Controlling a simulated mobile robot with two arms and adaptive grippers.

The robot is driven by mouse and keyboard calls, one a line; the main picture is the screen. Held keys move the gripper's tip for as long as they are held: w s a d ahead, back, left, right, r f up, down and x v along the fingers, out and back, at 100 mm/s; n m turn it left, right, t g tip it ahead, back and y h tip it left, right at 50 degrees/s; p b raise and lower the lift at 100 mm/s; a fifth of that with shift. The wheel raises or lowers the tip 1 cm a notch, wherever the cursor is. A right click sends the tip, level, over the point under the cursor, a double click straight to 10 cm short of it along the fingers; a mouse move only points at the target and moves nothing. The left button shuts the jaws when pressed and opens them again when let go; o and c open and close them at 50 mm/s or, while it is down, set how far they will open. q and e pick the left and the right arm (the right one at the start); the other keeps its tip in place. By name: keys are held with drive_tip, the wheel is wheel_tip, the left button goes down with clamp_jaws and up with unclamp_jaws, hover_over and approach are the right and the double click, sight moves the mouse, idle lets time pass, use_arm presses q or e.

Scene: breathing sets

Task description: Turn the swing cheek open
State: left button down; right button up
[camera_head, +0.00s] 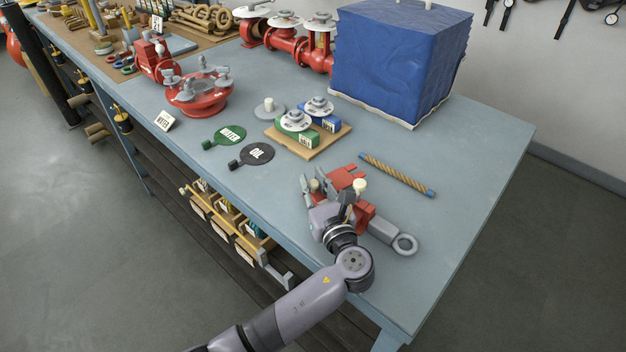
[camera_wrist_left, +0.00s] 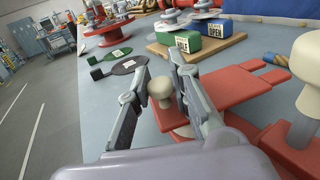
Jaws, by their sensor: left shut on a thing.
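A red clamp-like fixture (camera_head: 345,178) sits on the blue-grey table near the front right, and it fills the right of the left wrist view (camera_wrist_left: 225,88). It carries a pale knob (camera_wrist_left: 161,91) and a second, taller pale knob (camera_head: 359,185). A grey bar with a ring end (camera_head: 404,243) lies at its right. My left gripper (camera_head: 315,187) is shut on the first knob, with a finger on each side of it. The gripper and wrist hide part of the fixture. I cannot tell which red part is the swing cheek. My right gripper is not in view.
A rope piece with blue ends (camera_head: 397,174) lies behind the fixture. A wooden board (camera_head: 328,143) with green and blue valve blocks stands further back. Green (camera_head: 224,136) and black (camera_head: 251,154) tags lie to the left. A large blue-covered block (camera_head: 395,60) stands behind. The right of the table is clear.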

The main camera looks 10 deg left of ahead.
use_arm(q)
drive_tip(key=shift+y, duration=0.3)
drive_tip(key=c, duration=1.4)
unclamp_jaws()
drive_tip(key=shift+s, duration=0.1)
drive_tip(key=v, duration=1.2)
drive_tip(key=shift+r, duration=0.15)
drive_tip(key=shift+c, duration=0.2)
